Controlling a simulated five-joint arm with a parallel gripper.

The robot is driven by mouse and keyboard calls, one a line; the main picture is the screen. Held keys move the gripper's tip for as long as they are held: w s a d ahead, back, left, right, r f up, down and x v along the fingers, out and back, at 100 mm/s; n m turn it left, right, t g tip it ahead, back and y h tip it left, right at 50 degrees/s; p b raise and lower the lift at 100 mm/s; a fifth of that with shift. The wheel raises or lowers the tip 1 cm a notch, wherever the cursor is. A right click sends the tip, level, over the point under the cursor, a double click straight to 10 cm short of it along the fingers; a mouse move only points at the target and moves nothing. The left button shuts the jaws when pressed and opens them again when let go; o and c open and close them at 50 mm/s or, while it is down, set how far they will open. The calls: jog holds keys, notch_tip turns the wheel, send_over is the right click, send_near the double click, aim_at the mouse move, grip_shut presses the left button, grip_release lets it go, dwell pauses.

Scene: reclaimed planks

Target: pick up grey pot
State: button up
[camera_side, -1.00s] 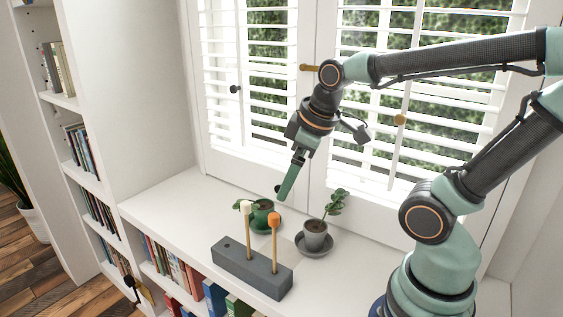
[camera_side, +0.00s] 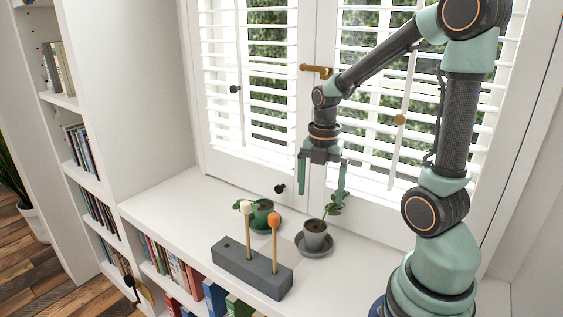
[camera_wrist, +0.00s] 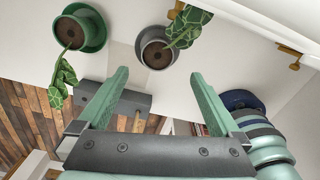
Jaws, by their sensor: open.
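The grey pot (camera_side: 314,241) stands upright on a grey saucer (camera_side: 327,250) on the white sill, with a leafy plant in it. In the wrist view the grey pot (camera_wrist: 149,42) is at top centre, beyond and between my fingertips, its leaves spreading to the right. My gripper (camera_side: 320,196) is open and empty, pointing down above the grey pot. Its right finger is close to the leaves in the side view; I cannot tell whether they touch. In the wrist view my gripper (camera_wrist: 158,75) shows both green fingers spread apart.
A green pot (camera_side: 262,214) on a green saucer stands to the left. In front, a dark grey block (camera_side: 250,265) holds two upright sticks with white and orange heads. Shuttered windows (camera_side: 250,90) rise close behind. The sill's left part (camera_side: 170,210) is clear.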

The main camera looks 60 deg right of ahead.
send_over(315, 228)
jog(key=f, duration=0.6)
jog(key=shift+s+a+f, duration=0.15)
jog(key=shift+s+f, duration=0.05)
jog(key=shift+s, duration=0.2)
jog(key=shift+w+a+f, duration=0.1)
jog(key=shift+f, duration=1.2)
jog(key=shift+w+a+f, duration=0.1)
jog(key=shift+f, duration=1.2)
grip_shut()
